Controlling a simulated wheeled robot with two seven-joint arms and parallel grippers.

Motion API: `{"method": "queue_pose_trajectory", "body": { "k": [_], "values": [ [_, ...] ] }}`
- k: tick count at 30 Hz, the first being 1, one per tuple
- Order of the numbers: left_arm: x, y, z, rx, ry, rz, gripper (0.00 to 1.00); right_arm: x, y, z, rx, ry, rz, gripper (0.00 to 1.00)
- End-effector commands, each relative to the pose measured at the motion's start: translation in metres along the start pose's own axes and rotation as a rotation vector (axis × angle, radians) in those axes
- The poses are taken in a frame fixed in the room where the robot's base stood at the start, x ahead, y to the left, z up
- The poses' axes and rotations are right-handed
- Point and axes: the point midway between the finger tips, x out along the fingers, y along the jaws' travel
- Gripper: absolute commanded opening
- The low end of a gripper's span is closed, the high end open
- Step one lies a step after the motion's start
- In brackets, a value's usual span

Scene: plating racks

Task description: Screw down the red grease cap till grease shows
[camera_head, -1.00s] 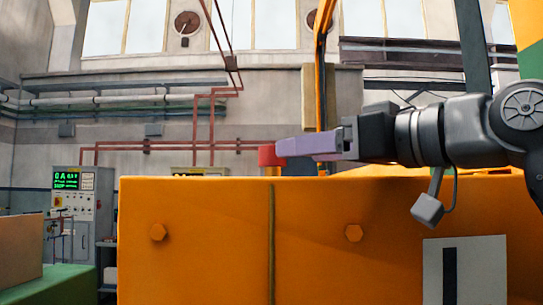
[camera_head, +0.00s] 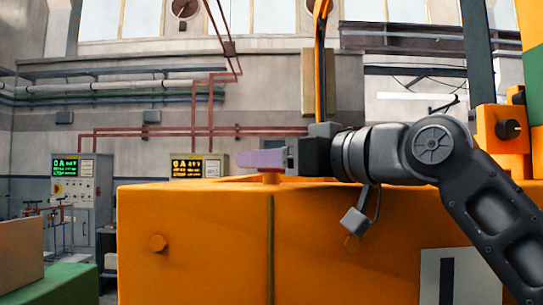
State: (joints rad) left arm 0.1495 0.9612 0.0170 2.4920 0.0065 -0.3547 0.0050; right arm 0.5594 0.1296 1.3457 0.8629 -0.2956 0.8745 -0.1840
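My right gripper (camera_head: 258,159), with pale purple fingers, reaches in from the right just above the top of the orange housing (camera_head: 200,225). Its fingers are seen side-on, one in front of the other, so the gap between them does not show. The red grease cap is hidden behind the near finger. Only a short red-orange stub (camera_head: 270,178) shows below the fingers, on the housing top. I cannot tell whether the fingers grip the cap. No grease is visible. My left gripper is not in view.
A grey control cabinet (camera_head: 82,200) with a green display stands at the left, and a meter with a yellow display (camera_head: 199,167) sits behind the housing. A green surface (camera_head: 65,284) is at the lower left. Above the housing's left part is free room.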

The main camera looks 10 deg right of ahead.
Motion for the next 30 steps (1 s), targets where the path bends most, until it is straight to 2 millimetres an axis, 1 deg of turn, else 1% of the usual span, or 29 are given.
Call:
{"method": "queue_pose_trajectory", "body": {
  "k": [2,24,30],
  "values": [
    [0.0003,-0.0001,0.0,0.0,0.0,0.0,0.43,-0.0002,0.0001,0.0002,0.0,0.0,0.0,0.61],
    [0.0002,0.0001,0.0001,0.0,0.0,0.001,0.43,-0.0005,0.0002,0.0,-0.001,0.0,0.001,0.01],
    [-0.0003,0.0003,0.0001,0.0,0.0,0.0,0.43,-0.0006,0.0005,-0.0001,-0.001,-0.001,0.006,0.0]
  ]
}}
